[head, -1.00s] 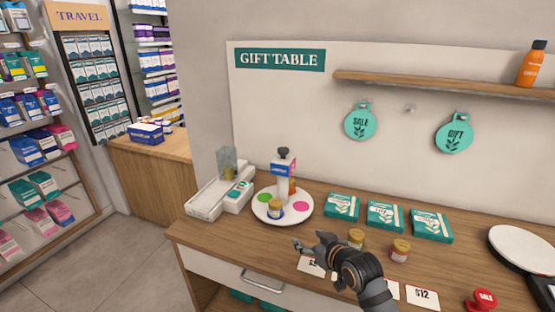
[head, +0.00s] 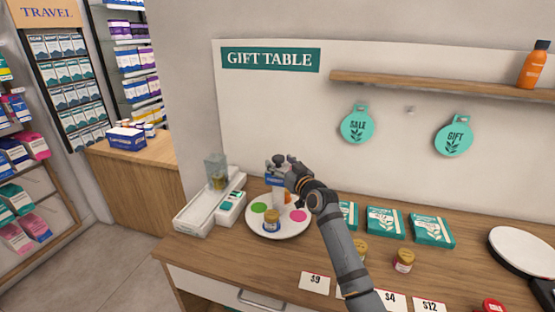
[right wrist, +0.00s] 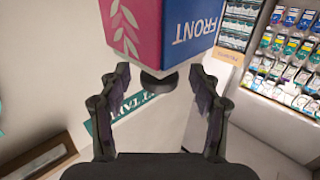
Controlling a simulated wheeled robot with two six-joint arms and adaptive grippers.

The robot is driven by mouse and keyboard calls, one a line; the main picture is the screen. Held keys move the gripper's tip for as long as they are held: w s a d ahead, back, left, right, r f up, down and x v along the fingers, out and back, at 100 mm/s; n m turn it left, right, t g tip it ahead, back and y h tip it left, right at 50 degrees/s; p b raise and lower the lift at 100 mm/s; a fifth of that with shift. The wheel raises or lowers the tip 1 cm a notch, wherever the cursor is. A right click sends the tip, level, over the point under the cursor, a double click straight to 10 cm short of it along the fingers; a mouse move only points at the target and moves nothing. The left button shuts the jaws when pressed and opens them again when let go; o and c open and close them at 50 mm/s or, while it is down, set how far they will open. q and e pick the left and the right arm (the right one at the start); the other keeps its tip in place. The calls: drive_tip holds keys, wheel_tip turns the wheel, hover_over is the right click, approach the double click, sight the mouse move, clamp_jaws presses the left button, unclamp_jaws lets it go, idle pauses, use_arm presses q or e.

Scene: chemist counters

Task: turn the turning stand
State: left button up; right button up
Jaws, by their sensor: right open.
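The turning stand is a white round plate (head: 285,234) on the gift table, with a green spot, a pink spot and a small gold-lidded jar (head: 271,221) on it. In its middle stands a white post with a blue-faced box at the top, partly hidden by my right gripper (head: 284,169). The right wrist view shows the box (right wrist: 190,30) with a blue FRONT face, a pink leaf face and a dark round knob (right wrist: 158,84). My right gripper (right wrist: 160,88) is open, its fingers apart on either side of the knob. My left gripper is not in view.
A white tray (head: 196,213) with a clear container stands left of the plate. Green boxes (head: 385,222), small jars (head: 403,261) and price cards lie to the right. A wooden shelf (head: 430,85) and two hanging tags are on the wall behind.

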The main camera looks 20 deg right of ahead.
drive_tip(key=shift+w+a+r, duration=0.1)
drive_tip(key=shift+w+r, duration=0.05)
drive_tip(key=shift+w, duration=0.7)
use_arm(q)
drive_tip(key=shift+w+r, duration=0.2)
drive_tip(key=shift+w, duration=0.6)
use_arm(e)
drive_tip(key=shift+w, duration=0.15)
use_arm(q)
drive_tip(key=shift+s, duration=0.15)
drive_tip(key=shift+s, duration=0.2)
use_arm(e)
clamp_jaws()
